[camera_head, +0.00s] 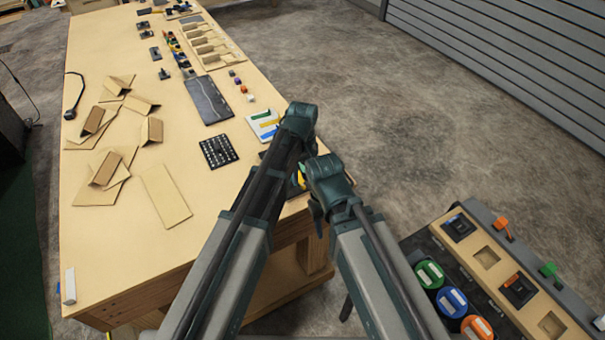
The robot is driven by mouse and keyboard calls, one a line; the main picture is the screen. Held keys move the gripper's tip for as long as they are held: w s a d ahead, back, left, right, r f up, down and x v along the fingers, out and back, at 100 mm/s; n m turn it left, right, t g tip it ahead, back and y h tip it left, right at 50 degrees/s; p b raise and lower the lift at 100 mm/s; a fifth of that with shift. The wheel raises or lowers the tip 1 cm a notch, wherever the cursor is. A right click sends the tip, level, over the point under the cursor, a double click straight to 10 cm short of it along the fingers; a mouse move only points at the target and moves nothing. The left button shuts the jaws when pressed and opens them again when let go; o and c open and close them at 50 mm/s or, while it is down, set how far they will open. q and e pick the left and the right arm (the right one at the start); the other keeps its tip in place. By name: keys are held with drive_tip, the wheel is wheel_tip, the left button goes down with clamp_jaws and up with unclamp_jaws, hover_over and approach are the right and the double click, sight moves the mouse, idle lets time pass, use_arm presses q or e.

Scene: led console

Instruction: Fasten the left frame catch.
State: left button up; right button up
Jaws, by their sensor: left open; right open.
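A console (512,285) stands at the lower right, cut off by the picture's edge. A grey bar (530,248) runs along its far side, with an orange lever-like piece (503,228) and a green one (549,271) on it. I cannot tell which part is the left frame catch. My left arm (298,117) reaches over the table's right edge. My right arm (326,172) is to the right of it and lower. The jaws of both grippers are hidden behind my arm links, and I see nothing held.
The console's panel has dark square modules (459,226) and empty recesses (486,257). Green, blue and orange round parts (452,301) sit at its near side. The long wooden table (110,240) holds cardboard pieces (165,195), a black grid (218,151) and small parts. Floor (400,130) beyond is clear.

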sight(302, 185)
use_arm(q)
wheel_tip(302, 185, up, 11)
drive_tip(key=p, duration=0.9)
drive_tip(key=shift+f+p, duration=0.15)
drive_tip(key=shift+p, duration=0.15)
drive_tip(key=s+a+m, duration=0.6)
drive_tip(key=s+a, duration=0.6)
drive_tip(key=a, duration=0.4)
drive_tip(key=s+d+f+m+y+b, duration=0.1)
drive_tip(key=s+d+f+m+b, duration=0.3)
drive_tip(key=d+f+b, duration=0.7)
wheel_tip(302, 185, down, 3)
drive_tip(key=s+b, duration=0.2)
drive_tip(key=b, duration=0.1)
drive_tip(key=shift+s, duration=0.2)
drive_tip(key=shift+f, duration=0.15)
